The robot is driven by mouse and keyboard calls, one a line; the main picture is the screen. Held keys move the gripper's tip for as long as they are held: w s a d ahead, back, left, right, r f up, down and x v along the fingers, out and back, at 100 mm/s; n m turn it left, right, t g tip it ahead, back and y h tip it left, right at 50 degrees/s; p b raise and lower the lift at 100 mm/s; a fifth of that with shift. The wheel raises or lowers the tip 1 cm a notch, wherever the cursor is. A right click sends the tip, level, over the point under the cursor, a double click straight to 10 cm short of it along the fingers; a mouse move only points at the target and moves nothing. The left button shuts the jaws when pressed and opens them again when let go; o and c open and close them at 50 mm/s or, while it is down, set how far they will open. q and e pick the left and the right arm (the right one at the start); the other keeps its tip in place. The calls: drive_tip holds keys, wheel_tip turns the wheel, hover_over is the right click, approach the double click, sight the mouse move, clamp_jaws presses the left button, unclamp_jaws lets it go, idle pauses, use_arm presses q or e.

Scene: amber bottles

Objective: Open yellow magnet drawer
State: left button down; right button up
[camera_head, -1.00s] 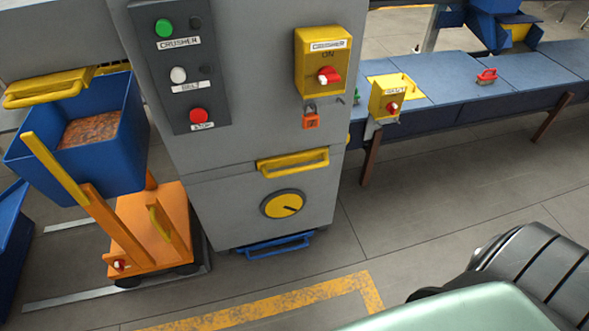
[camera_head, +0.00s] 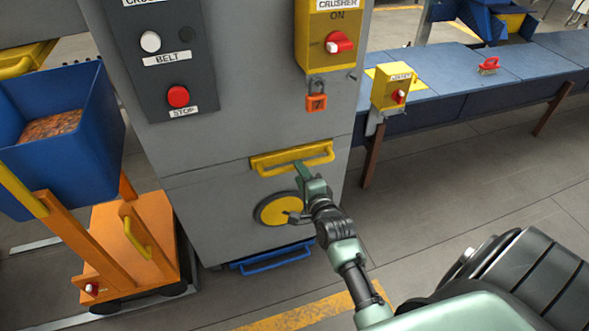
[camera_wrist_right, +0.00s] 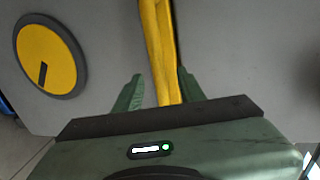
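The yellow drawer handle (camera_head: 275,160) is a horizontal bar on the grey cabinet front, above a round yellow dial (camera_head: 275,212). The drawer front looks flush with the cabinet. My right gripper (camera_head: 304,174) is at the right part of this handle. In the right wrist view, the handle (camera_wrist_right: 160,40) runs between the two green fingers of my right gripper (camera_wrist_right: 160,73). A gap shows between the left finger and the bar; the right finger is close to it. The gripper looks open around the handle. My left gripper is out of view.
A blue handle (camera_head: 272,258) sits low on the cabinet. An orange cart (camera_head: 130,250) with a blue bin (camera_head: 70,150) stands at the left. A blue conveyor (camera_head: 450,85) runs to the right. A red padlock (camera_head: 316,102) hangs above the drawer handle.

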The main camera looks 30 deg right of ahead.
drive_tip(key=shift+b+x, duration=0.4)
drive_tip(key=shift+x, duration=2)
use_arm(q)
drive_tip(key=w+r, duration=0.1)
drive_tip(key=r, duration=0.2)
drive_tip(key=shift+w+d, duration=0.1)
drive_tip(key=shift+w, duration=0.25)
use_arm(e)
drive_tip(key=shift+f, duration=0.1)
clamp_jaws()
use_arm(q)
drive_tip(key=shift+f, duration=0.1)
use_arm(e)
drive_tip(key=shift+s, duration=0.1)
